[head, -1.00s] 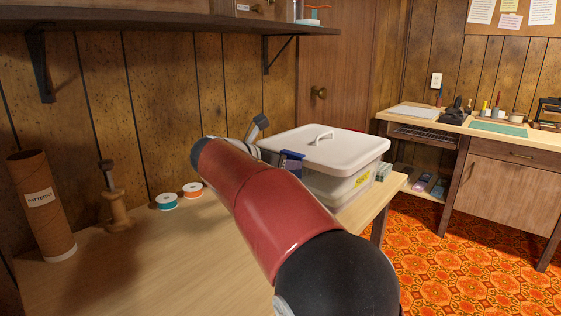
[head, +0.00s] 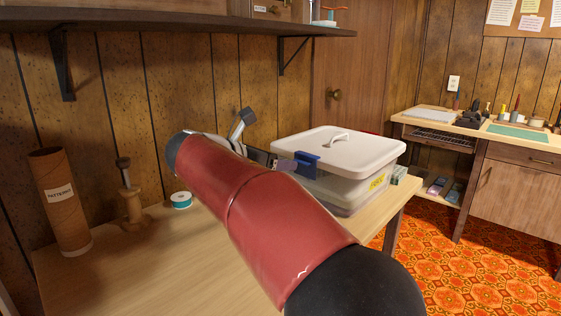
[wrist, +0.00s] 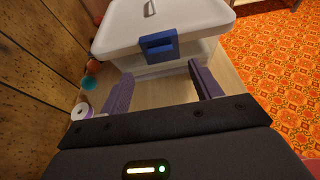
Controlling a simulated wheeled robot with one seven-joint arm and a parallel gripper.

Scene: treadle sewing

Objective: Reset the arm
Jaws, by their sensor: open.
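My gripper (wrist: 162,90) is open and empty in the wrist view, its two purple fingers spread apart above the table. Ahead of the fingers is a lidded storage box (head: 345,170) with a white lid, a clear body and a yellow label. Its blue latch (wrist: 159,46) faces my gripper, and it also shows in the head view (head: 307,163). The lid is on the box. In the head view my red arm reaches across the table and hides most of the gripper and part of the tabletop.
On the wooden table (head: 90,285) stand a cardboard pattern tube (head: 62,205), a wooden spool holder (head: 133,212) and a teal spool (head: 181,200). A shelf (head: 180,22) hangs above on the wall. A second desk (head: 515,175) is at right, beyond open carpet (head: 425,255).

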